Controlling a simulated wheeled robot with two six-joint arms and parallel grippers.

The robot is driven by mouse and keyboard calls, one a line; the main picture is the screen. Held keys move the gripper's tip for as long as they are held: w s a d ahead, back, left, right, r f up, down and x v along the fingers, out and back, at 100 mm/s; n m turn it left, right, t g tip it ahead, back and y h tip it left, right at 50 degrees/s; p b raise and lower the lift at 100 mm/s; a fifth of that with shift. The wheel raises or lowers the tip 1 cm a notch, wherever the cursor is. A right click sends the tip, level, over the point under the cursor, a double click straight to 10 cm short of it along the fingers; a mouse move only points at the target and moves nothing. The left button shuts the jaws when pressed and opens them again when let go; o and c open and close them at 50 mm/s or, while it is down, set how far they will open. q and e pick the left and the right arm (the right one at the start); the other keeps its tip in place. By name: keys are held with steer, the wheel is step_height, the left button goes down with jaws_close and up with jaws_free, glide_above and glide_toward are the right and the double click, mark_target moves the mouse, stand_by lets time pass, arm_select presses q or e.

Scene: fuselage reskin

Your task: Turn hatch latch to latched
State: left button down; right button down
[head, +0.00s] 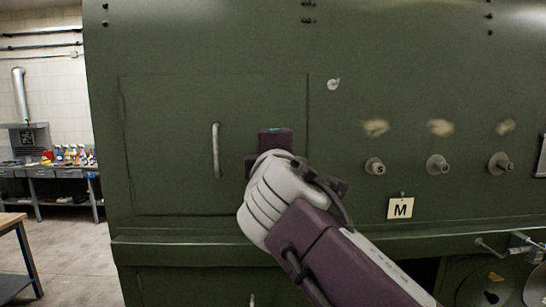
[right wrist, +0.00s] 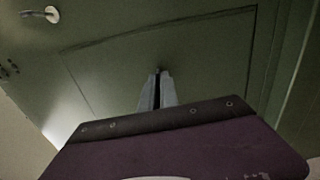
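The hatch (head: 165,110) is a green rectangular panel with a pale vertical handle (head: 215,150), flush in the green wall. A small pale latch (head: 333,84) sits on the wall just right of the hatch's upper right edge. In the right wrist view the latch (right wrist: 50,14) is at the top left, a disc with a short lever. My right arm comes in from the lower right and covers the hatch's lower right part. My right gripper (right wrist: 156,88) has its fingers close together, nothing visible between them, pointing at the hatch and apart from the latch. My left gripper is not in view.
Several grey round fittings (head: 438,164) stick out of the wall at the right, below pale patches (head: 441,127). A card marked M (head: 400,208) sits below them. A ledge (head: 180,251) runs under the hatch. A bench (head: 60,170) with bottles stands far left.

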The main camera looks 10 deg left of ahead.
stand_by(0.4)
steer(key=c, duration=1.6)
jaws_free()
steer(key=b+v, duration=0.4)
steer(key=v, duration=0.5)
